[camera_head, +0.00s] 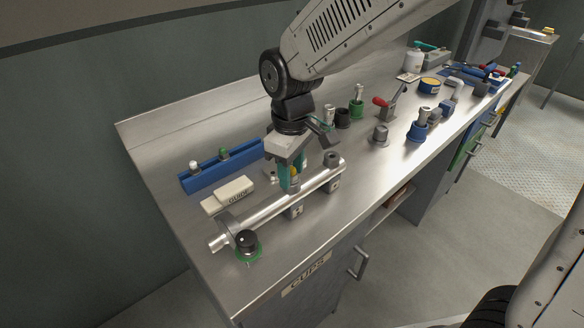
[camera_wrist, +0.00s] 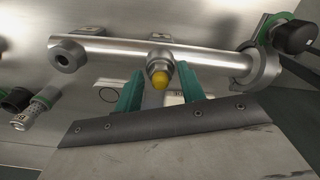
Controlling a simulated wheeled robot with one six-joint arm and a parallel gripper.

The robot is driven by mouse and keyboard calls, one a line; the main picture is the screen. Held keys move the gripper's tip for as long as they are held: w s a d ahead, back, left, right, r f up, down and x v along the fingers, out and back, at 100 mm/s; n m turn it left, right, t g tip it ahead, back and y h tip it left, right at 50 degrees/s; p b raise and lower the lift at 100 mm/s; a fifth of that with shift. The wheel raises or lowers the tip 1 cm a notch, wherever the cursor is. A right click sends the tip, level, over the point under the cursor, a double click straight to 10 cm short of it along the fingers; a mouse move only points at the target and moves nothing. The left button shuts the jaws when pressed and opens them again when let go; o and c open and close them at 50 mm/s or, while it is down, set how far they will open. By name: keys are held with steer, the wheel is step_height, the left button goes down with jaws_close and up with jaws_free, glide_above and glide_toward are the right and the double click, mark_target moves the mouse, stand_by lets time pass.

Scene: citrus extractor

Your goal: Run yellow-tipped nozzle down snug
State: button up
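The yellow-tipped nozzle (camera_wrist: 159,79) stands in the middle of a steel pipe (camera_wrist: 110,50), its yellow end facing the wrist camera. In the head view, its yellow tip (camera_head: 295,171) shows between my teal fingers, and the pipe (camera_head: 265,209) lies on small blocks on the bench. My gripper (camera_head: 291,175) is over the pipe, pointing down. In the wrist view, my gripper (camera_wrist: 159,72) has one finger on each side of the nozzle. The fingers look apart, with a narrow gap beside the nozzle. The nozzle's seat on the pipe is mostly hidden.
A green-ringed black knob (camera_head: 247,240) is at the pipe's near end. A white guide block (camera_head: 234,190) and a blue rack (camera_head: 215,172) lie to the left. Green (camera_head: 357,103) and blue (camera_head: 418,127) holders and a red-handled clamp (camera_head: 384,102) stand further right.

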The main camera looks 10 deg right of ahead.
steer(key=shift+n, duration=0.4)
steer(key=c, duration=0.5)
steer(key=shift+m, duration=0.9)
steer(key=shift+c, duration=0.2)
steer(key=shift+m, duration=0.9)
steer(key=shift+m, duration=0.8)
